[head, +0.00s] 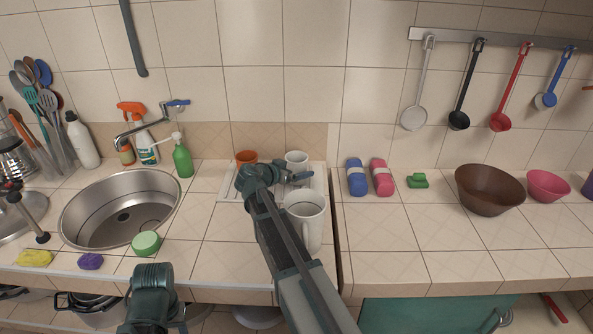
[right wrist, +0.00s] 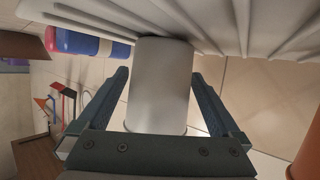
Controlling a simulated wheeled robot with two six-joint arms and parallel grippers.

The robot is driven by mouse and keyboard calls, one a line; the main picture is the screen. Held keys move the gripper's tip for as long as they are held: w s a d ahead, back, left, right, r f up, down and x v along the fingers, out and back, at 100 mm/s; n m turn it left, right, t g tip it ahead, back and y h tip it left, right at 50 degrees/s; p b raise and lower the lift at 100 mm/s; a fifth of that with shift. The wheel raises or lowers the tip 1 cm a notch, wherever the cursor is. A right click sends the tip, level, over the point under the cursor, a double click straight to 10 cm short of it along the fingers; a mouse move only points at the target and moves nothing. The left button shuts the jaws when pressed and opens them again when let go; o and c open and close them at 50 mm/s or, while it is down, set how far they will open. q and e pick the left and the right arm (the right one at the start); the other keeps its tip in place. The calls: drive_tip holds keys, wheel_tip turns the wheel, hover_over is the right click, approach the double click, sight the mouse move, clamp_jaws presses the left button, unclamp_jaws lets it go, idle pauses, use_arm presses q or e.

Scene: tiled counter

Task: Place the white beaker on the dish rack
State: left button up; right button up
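The white beaker (head: 297,158) stands upright at the back right of the white dish rack (head: 229,193), which lies behind the arm in the head view. My right gripper (head: 297,177) is at the beaker, low near the rack. In the right wrist view the beaker (right wrist: 163,85) is between the two open fingers (right wrist: 161,75), with narrow gaps on both sides. There the rack's ribs (right wrist: 235,22) run along the beaker's far end, which appears to rest on them. Of my left arm only a dark link shows at the bottom of the head view; its fingers are not seen.
An orange cup (head: 246,157) stands on the rack left of the beaker. A larger white mug (head: 312,232) stands right of my forearm. Blue (head: 356,178) and pink (head: 382,178) bottles are to the right. The sink (head: 122,210) is left. The right counter front is clear.

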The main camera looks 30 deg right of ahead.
drive_tip(key=shift+r, duration=0.15)
drive_tip(key=p+v, duration=0.4)
drive_tip(key=v, duration=0.7)
drive_tip(key=shift+p, duration=0.3)
drive_tip(key=shift+s+a+r, duration=0.15)
drive_tip(key=shift+s+a, duration=0.05)
drive_tip(key=shift+a, duration=0.25)
